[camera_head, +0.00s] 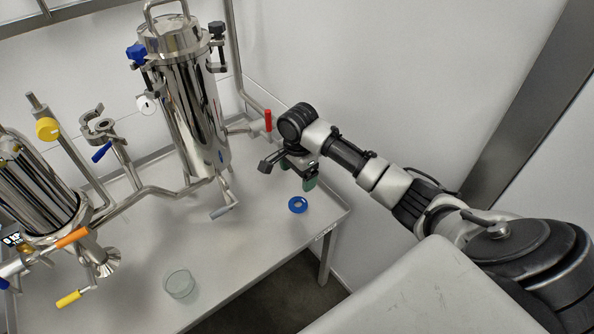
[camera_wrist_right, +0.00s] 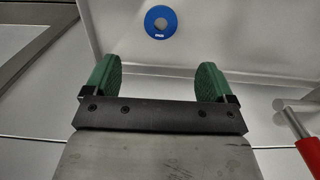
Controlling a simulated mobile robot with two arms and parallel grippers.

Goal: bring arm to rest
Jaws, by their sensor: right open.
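My right arm (camera_head: 385,185) reaches in from the right in the head view. Its gripper (camera_head: 298,176) hangs over the far right corner of the steel table, fingers pointing down. The green finger pads stand wide apart in the right wrist view (camera_wrist_right: 155,80), with nothing between them. The gripper is open and empty. My left gripper is not in view.
A tall steel tank (camera_head: 195,115) with a red-handled valve (camera_head: 268,120) stands left of the gripper. Pipes and a second tank (camera_head: 35,185) are further left. A glass dish (camera_head: 179,284) sits near the front of the table (camera_head: 235,260). A wall is behind.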

